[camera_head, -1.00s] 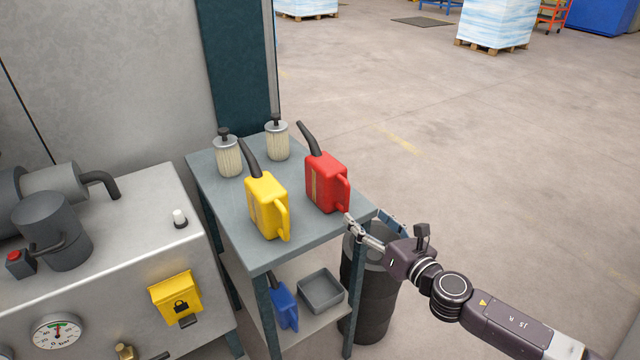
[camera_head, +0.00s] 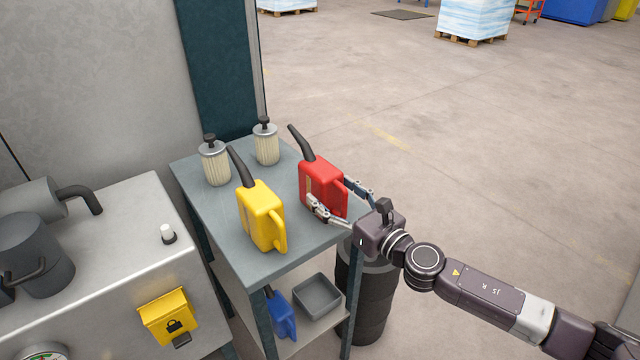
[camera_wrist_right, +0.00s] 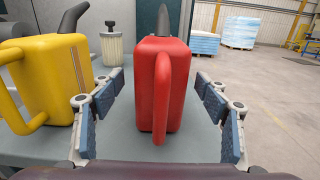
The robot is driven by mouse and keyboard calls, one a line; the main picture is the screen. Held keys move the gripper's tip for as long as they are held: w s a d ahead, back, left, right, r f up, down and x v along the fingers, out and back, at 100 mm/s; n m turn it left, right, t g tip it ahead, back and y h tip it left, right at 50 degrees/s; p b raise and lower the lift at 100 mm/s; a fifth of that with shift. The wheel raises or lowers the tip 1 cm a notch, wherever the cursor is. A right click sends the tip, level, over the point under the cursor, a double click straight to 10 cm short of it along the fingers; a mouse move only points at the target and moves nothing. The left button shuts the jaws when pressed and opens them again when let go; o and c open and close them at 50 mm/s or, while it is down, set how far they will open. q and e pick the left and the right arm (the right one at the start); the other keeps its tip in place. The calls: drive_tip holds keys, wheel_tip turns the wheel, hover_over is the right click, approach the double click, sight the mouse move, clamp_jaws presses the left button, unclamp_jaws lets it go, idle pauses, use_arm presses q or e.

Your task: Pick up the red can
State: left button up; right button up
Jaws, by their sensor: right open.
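The red can (camera_head: 320,184) stands upright on the grey table top (camera_head: 210,228) near its right edge, with its dark spout up and to the left. My right gripper (camera_head: 328,190) is open, with one finger on each side of the can. In the right wrist view the red can (camera_wrist_right: 163,85) stands between the open fingers, its handle facing the camera. A gap shows on both sides between the finger pads and the can. My left gripper is not in view.
A yellow can (camera_head: 262,218) stands close to the left of the red one. Two filter cartridges (camera_head: 215,163) stand behind. A blue can (camera_head: 281,312) and a grey tray (camera_head: 317,294) are on the lower shelf. A dark bin (camera_head: 365,300) stands beside the table.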

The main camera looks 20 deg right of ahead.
drive_tip(key=x, duration=0.2)
drive_tip(key=p+x, duration=0.1)
drive_tip(key=x, duration=0.1)
drive_tip(key=shift+d+r, duration=0.1)
drive_tip(key=shift+r, duration=0.15)
drive_tip(key=shift+w+a+f, duration=0.1)
drive_tip(key=shift+w+a, duration=0.1)
drive_tip(key=shift+w, duration=0.25)
drive_tip(key=shift+c, duration=0.4)
drive_tip(key=c, duration=1.6)
